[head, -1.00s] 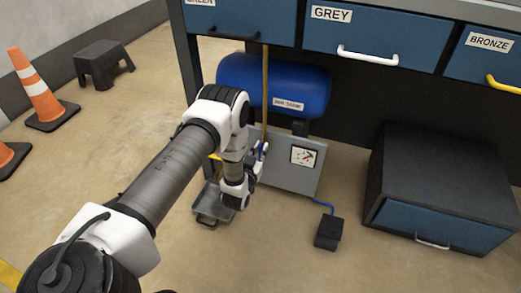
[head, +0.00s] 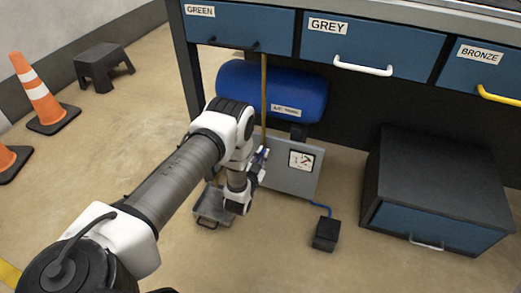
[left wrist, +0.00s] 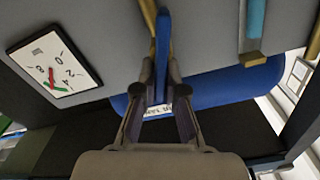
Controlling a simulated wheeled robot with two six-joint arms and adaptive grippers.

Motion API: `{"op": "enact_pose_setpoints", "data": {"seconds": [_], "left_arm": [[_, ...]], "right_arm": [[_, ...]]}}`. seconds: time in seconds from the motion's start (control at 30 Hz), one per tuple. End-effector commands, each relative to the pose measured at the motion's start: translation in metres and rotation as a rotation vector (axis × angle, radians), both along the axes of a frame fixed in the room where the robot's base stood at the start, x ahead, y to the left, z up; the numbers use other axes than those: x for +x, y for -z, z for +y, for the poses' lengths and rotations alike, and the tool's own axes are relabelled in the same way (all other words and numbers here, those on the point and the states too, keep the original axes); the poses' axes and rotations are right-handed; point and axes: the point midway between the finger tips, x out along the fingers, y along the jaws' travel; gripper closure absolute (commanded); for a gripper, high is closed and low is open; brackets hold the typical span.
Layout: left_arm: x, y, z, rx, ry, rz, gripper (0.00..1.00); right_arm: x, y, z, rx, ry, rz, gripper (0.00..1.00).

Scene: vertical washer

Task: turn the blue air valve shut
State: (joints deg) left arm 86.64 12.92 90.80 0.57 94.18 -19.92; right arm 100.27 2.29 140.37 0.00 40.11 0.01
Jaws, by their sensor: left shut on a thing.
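The blue air valve's handle (left wrist: 163,35) is a narrow blue bar in the left wrist view, in front of a grey panel (head: 288,179). My left gripper (left wrist: 162,75) is shut on it, with one dark finger on each side. In the head view my left gripper (head: 259,162) is at the panel's left part, beside the gauge (head: 301,159), and mostly hides the valve. The gauge also shows in the left wrist view (left wrist: 54,66), with a red needle and a green mark. My right gripper is in neither view.
A blue air tank (head: 285,92) lies behind the panel, under the drawers (head: 365,45). A brass-coloured pipe (head: 264,95) rises beside my gripper. A small metal tray (head: 212,207) and a black box (head: 326,234) are on the floor. A lighter blue bar (left wrist: 256,18) is near the valve.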

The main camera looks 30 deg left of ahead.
Motion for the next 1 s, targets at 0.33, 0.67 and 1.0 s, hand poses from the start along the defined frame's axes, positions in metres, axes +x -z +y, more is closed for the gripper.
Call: {"op": "enact_pose_setpoints", "data": {"seconds": [0.33,0.67,1.0], "left_arm": [[-0.001,0.005,-0.005,0.316,0.0,0.087,1.0],[-0.001,0.01,-0.009,0.622,-0.001,0.16,1.0],[-0.001,0.017,-0.011,0.924,-0.001,0.234,1.0]], "right_arm": [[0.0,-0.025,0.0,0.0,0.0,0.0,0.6],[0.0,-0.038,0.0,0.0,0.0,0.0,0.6],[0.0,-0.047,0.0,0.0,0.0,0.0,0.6]]}}
